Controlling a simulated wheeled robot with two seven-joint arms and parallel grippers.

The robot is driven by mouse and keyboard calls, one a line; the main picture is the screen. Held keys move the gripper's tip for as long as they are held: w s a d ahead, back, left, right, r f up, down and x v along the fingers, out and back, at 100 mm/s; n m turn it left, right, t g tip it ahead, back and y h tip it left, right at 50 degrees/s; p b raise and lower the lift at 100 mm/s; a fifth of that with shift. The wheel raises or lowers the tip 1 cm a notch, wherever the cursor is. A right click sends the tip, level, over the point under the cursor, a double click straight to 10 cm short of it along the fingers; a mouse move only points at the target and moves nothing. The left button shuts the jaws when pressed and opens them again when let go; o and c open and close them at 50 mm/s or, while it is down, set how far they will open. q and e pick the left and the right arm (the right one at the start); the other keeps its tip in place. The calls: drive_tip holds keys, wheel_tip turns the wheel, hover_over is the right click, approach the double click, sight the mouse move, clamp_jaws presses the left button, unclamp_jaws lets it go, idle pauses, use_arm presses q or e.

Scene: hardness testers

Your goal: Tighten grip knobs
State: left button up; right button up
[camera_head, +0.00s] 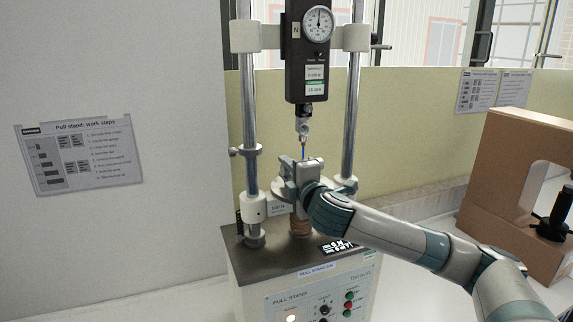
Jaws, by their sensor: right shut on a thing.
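The pull stand (300,255) is a grey-topped test machine with two upright chrome columns and a dark force gauge (306,75) with a round dial between them. A small metal hook fitting (303,112) hangs under the gauge, with a thin blue piece below it. My right gripper (290,178) reaches in from the right, between the columns at the grip area. It is shut on a grip knob, which the fingers mostly hide. Below it a copper-coloured post (299,225) stands on the machine top. My left gripper is out of view.
A control panel (325,305) with a lit lamp and coloured buttons is on the stand's front. A brown machine frame (500,190) with a black handle stands at the right. A work-steps sheet (82,155) hangs on the left wall. The white bench at the left is clear.

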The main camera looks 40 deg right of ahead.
drive_tip(key=g+p, duration=0.1)
drive_tip(key=p, duration=0.1)
drive_tip(key=shift+r+p, duration=0.35)
drive_tip(key=shift+p, duration=0.05)
drive_tip(key=shift+f+g+p, duration=0.1)
drive_tip(key=shift+g+p, duration=0.35)
drive_tip(key=shift+g, duration=0.25)
drive_tip(key=shift+f+g+y, duration=0.25)
drive_tip(key=shift+g+y, duration=0.25)
drive_tip(key=shift+g, duration=0.9)
drive_tip(key=o, duration=1)
drive_tip(key=shift+f, duration=0.1)
drive_tip(key=shift+o, duration=0.2)
